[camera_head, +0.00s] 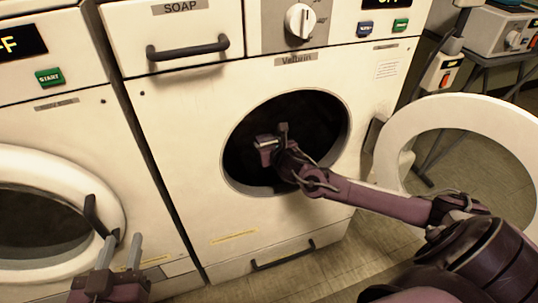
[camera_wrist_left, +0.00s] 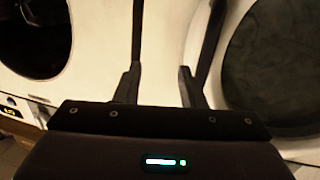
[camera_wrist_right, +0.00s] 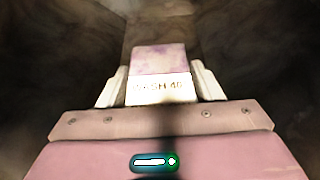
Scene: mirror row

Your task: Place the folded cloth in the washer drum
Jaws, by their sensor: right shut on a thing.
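The middle washer (camera_head: 200,105) has its round drum opening (camera_head: 300,110) uncovered, with a dark interior. My right gripper (camera_head: 270,143) reaches into the opening from the right. In the right wrist view it is shut on the folded cloth (camera_wrist_right: 158,60), a pale block with purplish patches and a white label reading "WASH 40". The dim drum wall surrounds it; whether the cloth touches the drum cannot be told. My left gripper (camera_head: 122,240) is open and empty, low in front of the left washer; its parted fingers also show in the left wrist view (camera_wrist_left: 173,50).
The middle washer's round door (camera_head: 395,120) stands open to the right, with my right arm passing in front of it. The left washer's door (camera_head: 105,185) is closed, its dark handle (camera_head: 94,214) close to my left gripper. A soap drawer handle (camera_head: 188,48) sticks out above.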

